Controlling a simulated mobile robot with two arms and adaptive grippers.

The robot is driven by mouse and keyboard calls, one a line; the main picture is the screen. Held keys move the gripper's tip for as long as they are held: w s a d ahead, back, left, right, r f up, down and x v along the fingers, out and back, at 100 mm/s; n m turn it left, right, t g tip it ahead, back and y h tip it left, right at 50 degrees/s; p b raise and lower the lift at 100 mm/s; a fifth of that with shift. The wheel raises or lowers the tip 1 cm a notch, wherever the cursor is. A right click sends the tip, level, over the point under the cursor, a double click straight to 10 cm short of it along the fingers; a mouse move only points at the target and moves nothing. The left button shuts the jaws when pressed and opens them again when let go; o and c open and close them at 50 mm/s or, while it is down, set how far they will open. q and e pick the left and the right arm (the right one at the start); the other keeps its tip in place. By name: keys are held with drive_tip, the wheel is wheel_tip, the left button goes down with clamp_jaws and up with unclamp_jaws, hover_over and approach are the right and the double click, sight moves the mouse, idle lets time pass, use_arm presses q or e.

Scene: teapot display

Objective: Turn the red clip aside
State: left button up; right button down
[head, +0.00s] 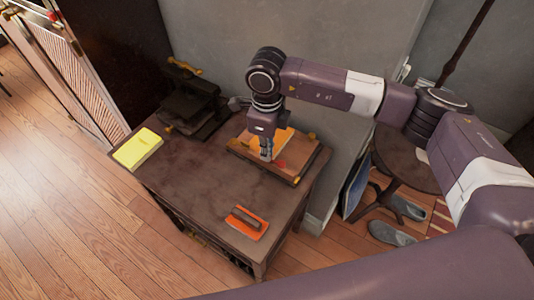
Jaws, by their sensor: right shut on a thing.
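My right gripper (266,154) points down at a wooden board (245,150) with yellow corner pieces, near the back right of the dark table. A small red clip (281,163) shows at the right side of the fingertips, on the board's upper face. The gripper is shut on the clip, and the fingers hide part of it. An orange sheet (284,138) lies on the board behind the gripper. My left gripper is not in view.
The dark table (200,185) has a clear middle. A yellow pad (138,148) lies at its left edge, a dark press (192,103) at the back left, and an orange item with a dark handle (246,222) at the front. A round stool (405,158) stands at the right.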

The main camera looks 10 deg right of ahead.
drive_tip(key=shift+m+b, duration=0.55)
drive_tip(key=shift+m, duration=0.65)
drive_tip(key=shift+r, duration=0.1)
drive_tip(key=c, duration=2.1)
unclamp_jaws()
wheel_tip(320, 180, up, 12)
drive_tip(key=shift+f, duration=0.1)
